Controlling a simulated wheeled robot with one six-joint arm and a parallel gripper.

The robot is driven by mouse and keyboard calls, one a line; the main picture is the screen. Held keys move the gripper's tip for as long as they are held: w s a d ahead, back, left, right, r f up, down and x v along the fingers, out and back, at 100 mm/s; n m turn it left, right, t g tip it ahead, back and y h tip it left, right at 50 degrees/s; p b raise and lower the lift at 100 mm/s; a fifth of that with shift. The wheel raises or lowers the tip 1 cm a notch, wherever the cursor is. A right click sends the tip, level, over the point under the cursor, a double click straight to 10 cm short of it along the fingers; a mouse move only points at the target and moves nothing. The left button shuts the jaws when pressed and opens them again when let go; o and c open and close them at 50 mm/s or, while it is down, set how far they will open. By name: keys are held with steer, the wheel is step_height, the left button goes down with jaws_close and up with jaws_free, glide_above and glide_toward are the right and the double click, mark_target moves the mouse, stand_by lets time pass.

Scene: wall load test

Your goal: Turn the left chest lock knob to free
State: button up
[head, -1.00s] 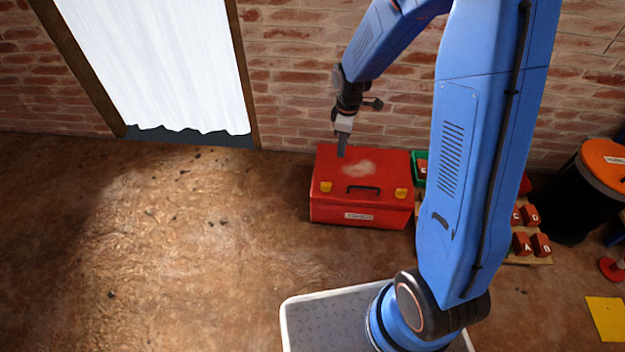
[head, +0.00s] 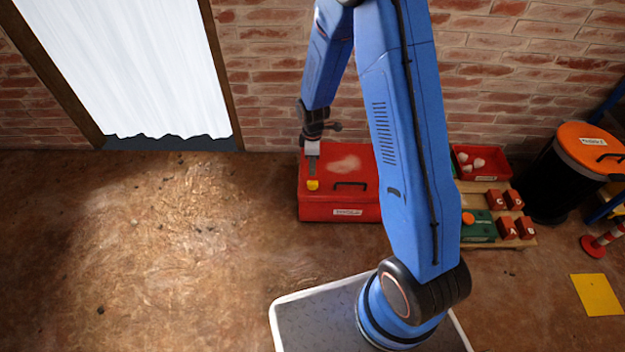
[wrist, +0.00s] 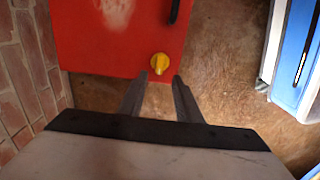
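The red chest (head: 318,207) stands on the floor against the brick wall, with a black handle (head: 350,185) on its lid. The left lock knob (head: 313,185) is yellow and sits near the lid's front left edge. It also shows in the wrist view (wrist: 159,63), just beyond my fingertips and roughly between them. My gripper (head: 312,172) points down above the knob in the head view. In the wrist view my gripper (wrist: 160,78) has its two fingers apart with nothing between them. The right lock knob is hidden behind my arm in the head view.
Right of the chest are a red bin (head: 480,163) with pale items, a wooden board (head: 472,200) with red lettered blocks, a green box (head: 478,228) and a black drum with an orange lid (head: 592,147).

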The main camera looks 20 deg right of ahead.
mark_target(313, 181)
step_height(313, 181, down, 9)
steer(key=shift+f, duration=0.1)
stand_by(0.4)
steer(key=shift+c, duration=0.7)
jaws_close()
